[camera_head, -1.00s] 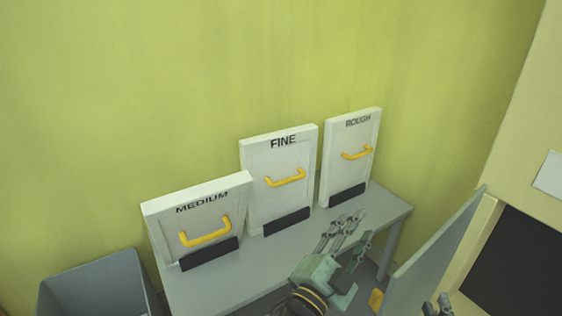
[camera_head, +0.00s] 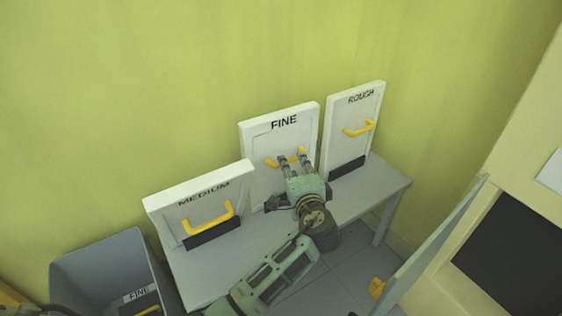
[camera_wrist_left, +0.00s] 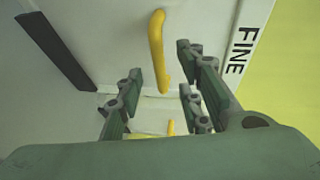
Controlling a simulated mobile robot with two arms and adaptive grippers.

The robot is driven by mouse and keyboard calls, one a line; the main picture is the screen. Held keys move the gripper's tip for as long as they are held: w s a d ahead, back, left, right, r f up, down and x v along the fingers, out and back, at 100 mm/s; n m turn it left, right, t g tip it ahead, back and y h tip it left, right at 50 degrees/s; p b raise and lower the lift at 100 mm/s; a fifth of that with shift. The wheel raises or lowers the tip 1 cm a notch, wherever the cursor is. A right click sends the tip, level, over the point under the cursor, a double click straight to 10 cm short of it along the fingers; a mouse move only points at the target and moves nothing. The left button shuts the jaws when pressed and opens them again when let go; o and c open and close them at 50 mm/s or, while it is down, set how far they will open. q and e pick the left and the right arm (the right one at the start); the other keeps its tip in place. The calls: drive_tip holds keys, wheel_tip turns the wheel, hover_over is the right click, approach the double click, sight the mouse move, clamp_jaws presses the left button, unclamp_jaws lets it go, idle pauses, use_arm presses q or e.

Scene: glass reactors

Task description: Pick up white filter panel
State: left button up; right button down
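Three white filter panels stand on a grey table against the wall: MEDIUM (camera_head: 165,217), FINE (camera_head: 258,155) and ROUGH (camera_head: 345,110). Each has a yellow handle. My left gripper (camera_head: 292,160) is at the FINE panel's handle (camera_head: 272,163) and hides part of it and the panel's lower right. In the left wrist view, the fingers (camera_wrist_left: 160,88) are open, with the yellow handle (camera_wrist_left: 157,45) showing between the two sides. Contact with the handle cannot be told. My right gripper is not in view.
A grey bin (camera_head: 75,268) at lower left holds another panel labelled FINE (camera_head: 141,294). The grey table (camera_head: 385,188) has bare room at its right end. An angled grey panel (camera_head: 440,240) and a cream cabinet frame (camera_head: 500,230) stand at the right.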

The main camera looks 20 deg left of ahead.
sight(290, 162)
use_arm(q)
drive_tip(key=x, duration=0.3)
drive_tip(key=shift+w+a+f, duration=0.1)
drive_tip(key=shift+w+a, duration=0.05)
drive_tip(key=shift+w, duration=0.05)
clamp_jaws()
idle(0.3)
